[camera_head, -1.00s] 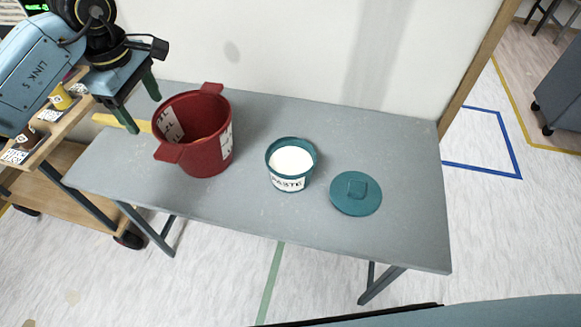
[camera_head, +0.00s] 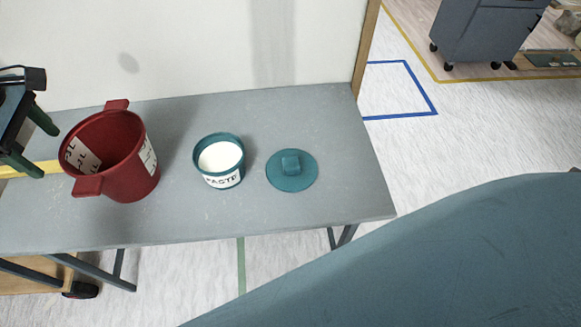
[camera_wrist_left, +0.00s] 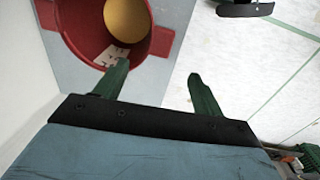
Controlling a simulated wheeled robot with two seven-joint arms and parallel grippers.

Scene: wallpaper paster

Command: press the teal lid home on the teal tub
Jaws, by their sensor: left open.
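The teal tub (camera_head: 222,180) stands upright and uncovered on the grey table, with white paste inside and a PASTE label on its front. The teal lid (camera_head: 291,184) lies flat on the table just right of the tub, its square knob upward, apart from the tub. My left gripper (camera_head: 46,149) is at the left edge of the head view, open and empty, left of the red bucket and far from the lid. Its two green fingers also show apart in the left wrist view (camera_wrist_left: 158,85). My right gripper is not in view.
A red bucket (camera_head: 141,176) with two handles stands on the table (camera_head: 262,225) between my left gripper and the tub; it also shows in the left wrist view (camera_wrist_left: 158,40). A white wall (camera_head: 195,45) rises behind the table. The table's right end is clear.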

